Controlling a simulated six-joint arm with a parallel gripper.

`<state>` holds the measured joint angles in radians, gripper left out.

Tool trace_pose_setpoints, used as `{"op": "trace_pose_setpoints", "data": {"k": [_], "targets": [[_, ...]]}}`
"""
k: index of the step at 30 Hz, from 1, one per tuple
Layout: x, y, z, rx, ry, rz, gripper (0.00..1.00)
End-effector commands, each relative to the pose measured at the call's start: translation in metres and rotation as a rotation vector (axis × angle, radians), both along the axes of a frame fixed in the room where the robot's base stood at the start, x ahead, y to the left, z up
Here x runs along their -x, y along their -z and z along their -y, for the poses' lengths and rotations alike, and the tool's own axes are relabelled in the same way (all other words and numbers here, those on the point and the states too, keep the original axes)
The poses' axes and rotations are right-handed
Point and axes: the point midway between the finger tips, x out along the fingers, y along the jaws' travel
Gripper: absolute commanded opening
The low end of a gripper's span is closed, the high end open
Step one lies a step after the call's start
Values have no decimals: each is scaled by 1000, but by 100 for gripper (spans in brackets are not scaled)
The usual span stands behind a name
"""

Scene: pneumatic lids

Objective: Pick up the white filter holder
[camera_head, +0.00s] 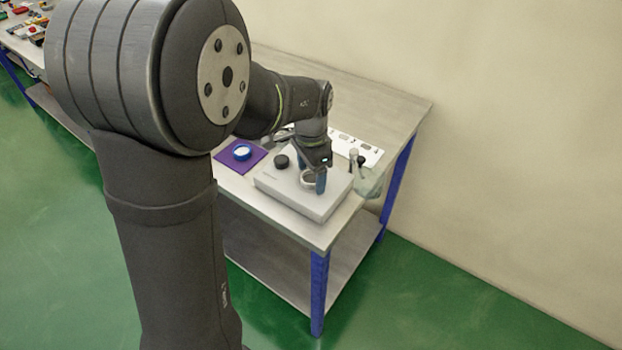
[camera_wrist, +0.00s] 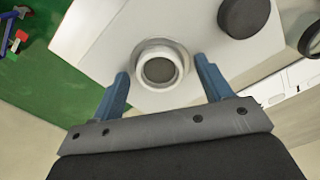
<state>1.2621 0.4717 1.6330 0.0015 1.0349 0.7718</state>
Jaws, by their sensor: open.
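The white filter holder (camera_wrist: 160,70) is a round white ring with a grey centre, seated in a round recess on top of the white box (camera_wrist: 110,40). My gripper (camera_wrist: 161,75) is open, with one blue finger on either side of the holder and gaps showing between. In the head view my gripper (camera_head: 313,184) points down over the front part of the white box (camera_head: 290,197). A pale ring of the filter holder (camera_head: 306,179) shows there beside the blue fingers, partly hidden by them.
A black round knob (camera_head: 282,161) stands on the box close to my gripper. A purple mat (camera_head: 226,155) with a blue-rimmed white dish (camera_head: 242,152) lies to the left. Glass flasks (camera_head: 368,183) stand at the right table edge, beside a white panel (camera_head: 352,147).

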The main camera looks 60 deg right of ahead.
Motion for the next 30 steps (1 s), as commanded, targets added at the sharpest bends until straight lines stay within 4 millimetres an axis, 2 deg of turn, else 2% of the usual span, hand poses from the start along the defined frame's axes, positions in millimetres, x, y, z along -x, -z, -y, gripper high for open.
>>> {"op": "trace_pose_setpoints", "data": {"k": [2, 6, 9, 22, 26, 30], "targets": [[0, 0, 0, 0, 0, 0, 68], [0, 0, 0, 0, 0, 0, 40], [0, 0, 0, 0, 0, 0, 24], [0, -5, 0, 0, 0, 0, 24], [0, -16, 0, 2, 0, 0, 24], [0, -40, 1, 3, 0, 0, 24]]}}
